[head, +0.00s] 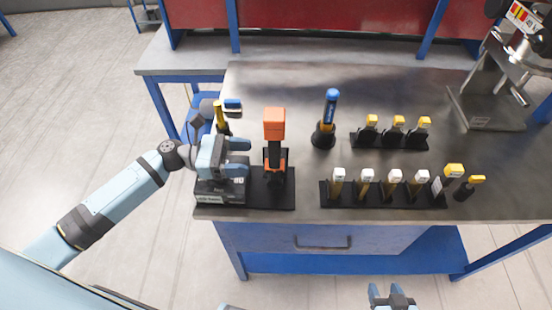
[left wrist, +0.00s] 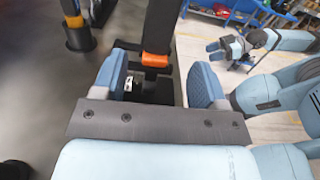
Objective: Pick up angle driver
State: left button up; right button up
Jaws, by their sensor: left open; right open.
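An upright orange and black power tool, which looks like the angle driver (head: 274,128), stands on a black base plate near the table's front edge. My left gripper (head: 241,158) is open just left of it, with its fingers pointing at the tool's lower part. In the left wrist view the tool's dark body with an orange band (left wrist: 155,60) shows between and beyond the open fingers (left wrist: 158,85). I cannot tell whether any finger touches it. My right gripper (head: 392,296) is open and empty at the bottom edge, in front of the table.
A black tool with a blue top (head: 328,120) stands behind right. Racks of yellow-topped (head: 398,126) and white-topped (head: 394,182) pieces are further right. A yellow and black tool (head: 220,118) stands behind my left gripper. The table (head: 290,85) is clear at the back.

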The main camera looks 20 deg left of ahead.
aim_at(275, 157)
pick_arm(q)
jog(key=p+x, duration=0.1)
jog(key=x, duration=0.3)
jog(key=p+x, duration=0.1)
jog(key=x, duration=0.3)
jog(key=shift+w+r, duration=0.1)
jog(key=shift+r, duration=0.1)
jog(key=shift+a, duration=0.1)
pick_arm(e)
jog(key=shift+d+r, duration=0.2)
jog(key=shift+r, duration=0.35)
jog(key=shift+d+r, duration=0.15)
jog(key=shift+r, duration=0.4)
pick_arm(q)
jog(key=c, duration=0.3)
grip_shut()
pick_arm(e)
jog(key=shift+w, duration=0.1)
